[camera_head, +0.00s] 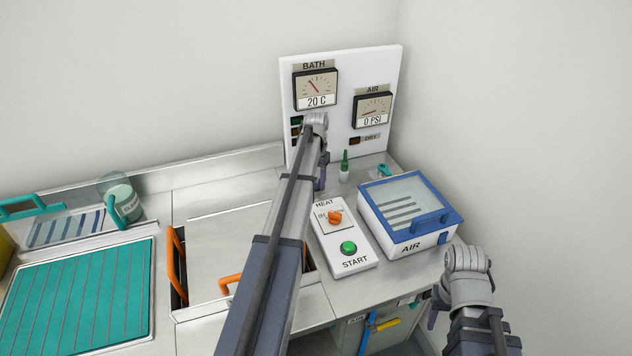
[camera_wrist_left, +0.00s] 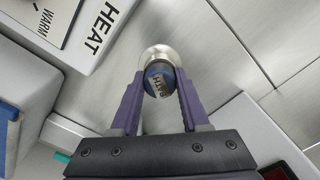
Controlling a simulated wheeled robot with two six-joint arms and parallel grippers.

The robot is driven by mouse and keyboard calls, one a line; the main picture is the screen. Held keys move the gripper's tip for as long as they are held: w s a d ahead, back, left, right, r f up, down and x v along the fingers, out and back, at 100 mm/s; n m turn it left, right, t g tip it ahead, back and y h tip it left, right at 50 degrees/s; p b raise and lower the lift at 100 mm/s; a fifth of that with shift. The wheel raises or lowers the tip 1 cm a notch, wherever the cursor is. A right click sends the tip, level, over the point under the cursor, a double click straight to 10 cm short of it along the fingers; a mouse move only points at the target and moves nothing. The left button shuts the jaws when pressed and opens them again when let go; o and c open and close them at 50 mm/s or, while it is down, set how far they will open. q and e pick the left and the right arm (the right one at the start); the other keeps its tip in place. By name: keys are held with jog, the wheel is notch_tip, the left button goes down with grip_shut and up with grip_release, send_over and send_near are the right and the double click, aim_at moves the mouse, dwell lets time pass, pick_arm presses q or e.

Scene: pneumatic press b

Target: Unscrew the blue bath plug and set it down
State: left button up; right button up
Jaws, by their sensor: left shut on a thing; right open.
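The blue bath plug (camera_wrist_left: 158,84) shows in the left wrist view, with "BATH" lettering on its face. My left gripper (camera_wrist_left: 160,76) has its purple fingers on either side of it and is shut on it. A round silver piece (camera_wrist_left: 158,53) shows just beyond the plug; I cannot tell whether the plug is still threaded in it. In the head view my left arm hides the plug and most of the gripper. My right gripper (camera_head: 436,305) is low at the right by the bench's front edge, partly hidden by its own wrist, open.
The HEAT/START panel (camera_head: 345,236) and the blue-lidded AIR box (camera_head: 410,212) stand right of my left arm. A gauge board (camera_head: 342,100) reads 20 C and 0 PSI. Orange handles (camera_head: 177,265) and a teal mat (camera_head: 75,300) are at left.

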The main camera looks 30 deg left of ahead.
pick_arm(q)
jog(key=n, duration=1.2)
jog(key=o, duration=0.8)
jog(key=shift+c, duration=0.2)
jog(key=m, duration=1.2)
